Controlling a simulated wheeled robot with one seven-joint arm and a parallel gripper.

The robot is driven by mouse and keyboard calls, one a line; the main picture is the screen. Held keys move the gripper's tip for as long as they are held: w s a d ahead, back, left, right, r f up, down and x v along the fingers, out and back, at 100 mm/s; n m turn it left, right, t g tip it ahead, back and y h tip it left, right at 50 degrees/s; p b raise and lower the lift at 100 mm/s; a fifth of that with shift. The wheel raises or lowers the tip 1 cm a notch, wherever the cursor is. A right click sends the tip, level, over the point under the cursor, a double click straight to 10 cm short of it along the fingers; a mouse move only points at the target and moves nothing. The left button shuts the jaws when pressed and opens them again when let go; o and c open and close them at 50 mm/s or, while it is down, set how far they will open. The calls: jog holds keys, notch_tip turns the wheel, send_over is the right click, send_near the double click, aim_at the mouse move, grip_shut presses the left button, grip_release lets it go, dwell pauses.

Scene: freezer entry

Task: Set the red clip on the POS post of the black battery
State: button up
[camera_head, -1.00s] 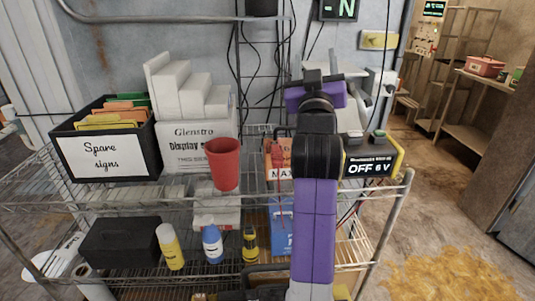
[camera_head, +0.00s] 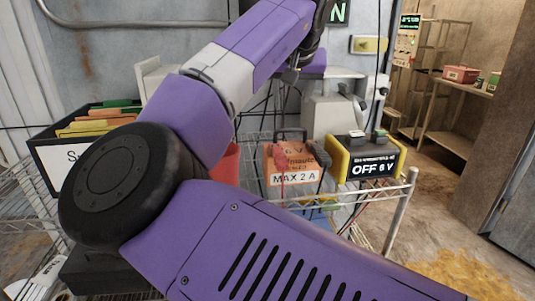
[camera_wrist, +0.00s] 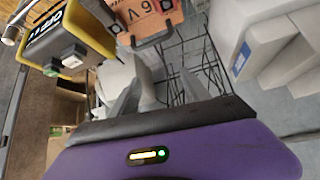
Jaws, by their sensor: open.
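An orange box-shaped battery (camera_head: 292,165) marked 6 V and MAX 2 A stands on the upper rack shelf. A red clip (camera_head: 281,157) sits at its top left and a black clip (camera_head: 320,154) at its top right, with leads hanging down. The battery also shows at the top of the wrist view (camera_wrist: 146,17). No black battery can be made out for sure; a black box (camera_head: 88,274) on the lower shelf is mostly hidden by my arm.
A yellow and black charger (camera_head: 372,166) reading OFF 6 V stands right of the battery. A red cup (camera_head: 226,166) is at its left, partly behind my arm. A sign bin (camera_head: 58,155) is further left. A grey machine (camera_head: 335,112) stands behind.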

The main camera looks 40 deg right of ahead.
aim_at(277, 147)
jog(key=a+f+y, duration=0.1)
jog(key=a, duration=0.1)
jog(key=s+a+f+n+g+y, duration=0.1)
jog(key=a+f, duration=0.1)
jog(key=s+a+f+n+g+y, duration=0.1)
jog(key=a, duration=0.1)
jog(key=shift+f, duration=0.25)
jog(key=shift+a+f, duration=0.1)
jog(key=shift+f, duration=0.1)
jog(key=x, duration=0.7)
jog(key=shift+s+f, duration=0.15)
jog(key=shift+f, duration=0.1)
jog(key=shift+c, duration=0.2)
grip_shut()
